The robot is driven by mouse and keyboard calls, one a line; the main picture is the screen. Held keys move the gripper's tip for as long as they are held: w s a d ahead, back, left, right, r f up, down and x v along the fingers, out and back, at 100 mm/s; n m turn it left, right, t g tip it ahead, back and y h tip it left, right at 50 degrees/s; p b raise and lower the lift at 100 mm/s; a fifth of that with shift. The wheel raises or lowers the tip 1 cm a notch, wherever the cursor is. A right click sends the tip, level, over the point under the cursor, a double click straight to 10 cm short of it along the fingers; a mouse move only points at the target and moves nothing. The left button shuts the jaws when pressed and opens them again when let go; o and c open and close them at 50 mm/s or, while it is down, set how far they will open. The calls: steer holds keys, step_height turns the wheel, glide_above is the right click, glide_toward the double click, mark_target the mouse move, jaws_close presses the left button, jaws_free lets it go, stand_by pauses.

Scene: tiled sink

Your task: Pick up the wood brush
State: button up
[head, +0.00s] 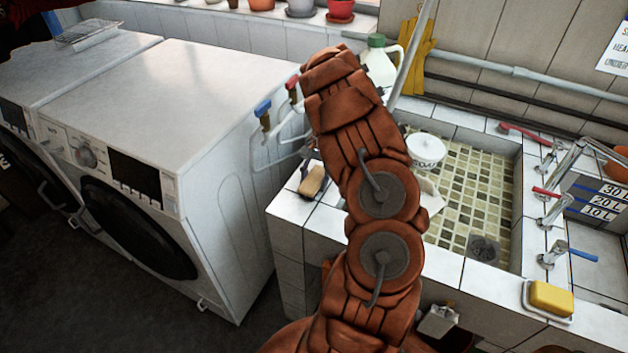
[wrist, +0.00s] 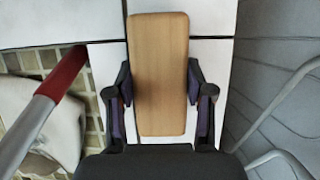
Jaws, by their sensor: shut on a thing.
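The wood brush shows in the wrist view as a long, light brown wooden block (wrist: 158,62) lying along the middle of the view. My gripper (wrist: 160,98) has one finger on each long side of it and is shut on it near its lower part. In the head view the brush (head: 313,182) is at the white tiled left edge of the sink, beside my arm. I cannot tell whether the brush touches the tiles. Its bristles are not clearly visible.
Washing machines (head: 160,80) stand left of the sink (head: 455,262). A white pot (head: 425,150), a jug (head: 379,65) and a yellow soap bar (head: 551,298) are around the basin.

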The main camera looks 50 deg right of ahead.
mark_target(314, 182)
steer(key=shift+r+b, duration=0.75)
steer(key=shift+r, duration=0.6)
steer(key=shift+s+r, duration=0.35)
steer(key=shift+r, duration=0.2)
steer(key=s+a+b, duration=0.1)
steer(key=s, duration=0.4)
steer(key=s+a+r+b, duration=0.1)
steer(key=s+b, duration=0.1)
steer(key=s, duration=0.3)
steer(key=s+b, duration=0.1)
steer(key=s, duration=0.4)
steer(key=shift+a+r+b, duration=0.2)
steer(key=shift+a+b, duration=0.1)
steer(key=shift+a, duration=0.1)
